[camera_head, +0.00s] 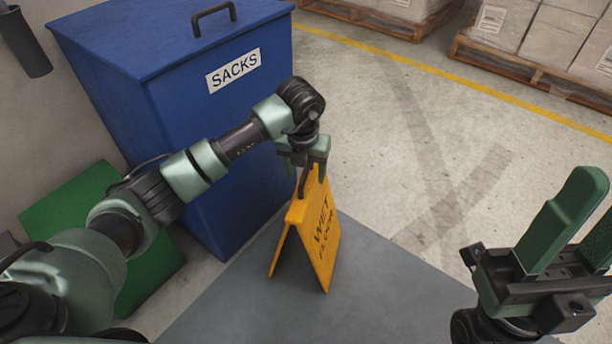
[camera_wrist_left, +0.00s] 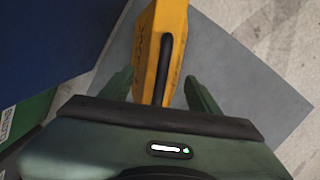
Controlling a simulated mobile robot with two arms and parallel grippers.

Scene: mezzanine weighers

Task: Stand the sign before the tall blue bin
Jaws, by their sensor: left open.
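The yellow sign (camera_head: 321,232), an A-frame with "WET FLOOR" lettering and a dark handle on top, stands upright on a grey mat in front of the tall blue bin (camera_head: 205,170). The bin has a white "SACKS" label. My left gripper (camera_head: 308,178) is just above the sign's top, its fingers to either side of the handle. In the left wrist view the sign (camera_wrist_left: 148,50) lies between the open, spread fingers (camera_wrist_left: 160,92), with gaps on both sides. My right gripper (camera_head: 570,235) is open and empty at the lower right.
A low green bin (camera_head: 150,265) stands left of the blue one. The grey mat (camera_head: 375,290) has bare room right of the sign. Pallets with wrapped boxes (camera_head: 545,35) stand at the back right beyond a yellow floor line (camera_head: 450,75).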

